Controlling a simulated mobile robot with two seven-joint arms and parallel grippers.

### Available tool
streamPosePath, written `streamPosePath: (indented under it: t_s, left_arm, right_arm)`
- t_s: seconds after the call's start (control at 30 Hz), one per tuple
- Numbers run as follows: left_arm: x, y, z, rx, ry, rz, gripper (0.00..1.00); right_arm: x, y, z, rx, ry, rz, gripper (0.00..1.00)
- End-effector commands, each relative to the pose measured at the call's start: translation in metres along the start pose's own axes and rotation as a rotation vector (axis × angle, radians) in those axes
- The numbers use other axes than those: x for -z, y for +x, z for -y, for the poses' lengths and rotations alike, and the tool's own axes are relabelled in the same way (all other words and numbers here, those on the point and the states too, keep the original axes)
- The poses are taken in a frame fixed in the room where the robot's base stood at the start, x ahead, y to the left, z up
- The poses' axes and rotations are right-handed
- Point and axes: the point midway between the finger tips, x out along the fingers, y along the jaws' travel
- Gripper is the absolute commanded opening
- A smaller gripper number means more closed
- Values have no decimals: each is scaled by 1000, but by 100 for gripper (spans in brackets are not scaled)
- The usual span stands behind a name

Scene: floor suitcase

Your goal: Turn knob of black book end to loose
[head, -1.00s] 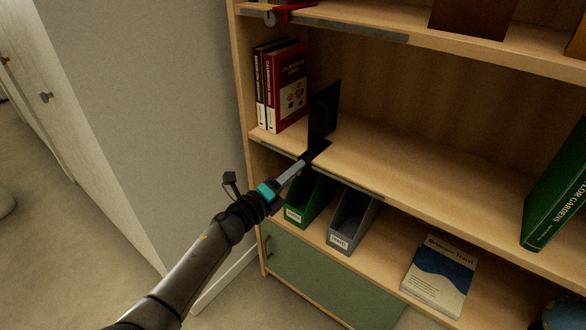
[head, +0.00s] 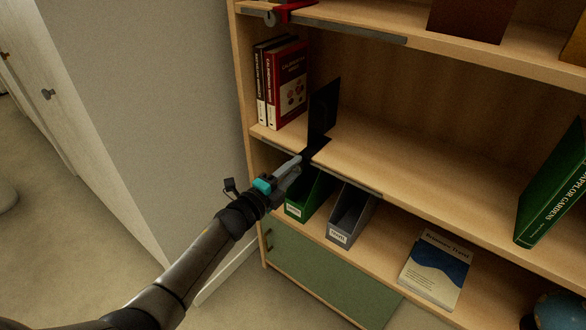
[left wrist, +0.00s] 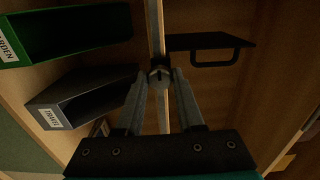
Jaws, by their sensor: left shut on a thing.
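The black book end (head: 323,106) stands upright on the middle shelf, to the right of the books. Its dark plate also shows in the left wrist view (left wrist: 208,41), with a looped bar on one side. My left gripper (head: 300,161) reaches the front edge of the shelf, just below the foot of the book end. In the left wrist view its fingers (left wrist: 159,78) meet around a small dark knob (left wrist: 159,70) at the shelf edge. They are shut on it and hide most of it. My right gripper is not in view.
Red and dark books (head: 287,80) stand left of the book end. Below are a green file holder (head: 308,197), a grey file holder (head: 349,213) and a flat book (head: 436,270). A green book (head: 553,190) leans at right. The middle shelf between is clear.

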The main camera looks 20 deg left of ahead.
Motion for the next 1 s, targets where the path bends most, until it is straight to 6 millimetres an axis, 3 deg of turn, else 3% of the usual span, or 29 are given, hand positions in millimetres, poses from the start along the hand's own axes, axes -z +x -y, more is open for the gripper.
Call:
streamPosePath:
  t_s: [0.27, 0.3, 0.53, 0.93, 1.0]
  left_arm:
    - [0, 0, -1, -1, -3, 0, 0]
    - [0, 0, -1, -1, -3, 0, 41]
    - [0, 0, 0, -1, -1, 0, 66]
    - [0, -7, 0, 0, 0, 0, 66]
    - [0, -14, 0, -2, -1, 0, 66]
  right_arm:
    - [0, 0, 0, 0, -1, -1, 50]
    - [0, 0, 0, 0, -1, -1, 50]
    - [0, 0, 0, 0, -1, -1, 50]
    - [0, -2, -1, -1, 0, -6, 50]
    - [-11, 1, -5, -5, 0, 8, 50]
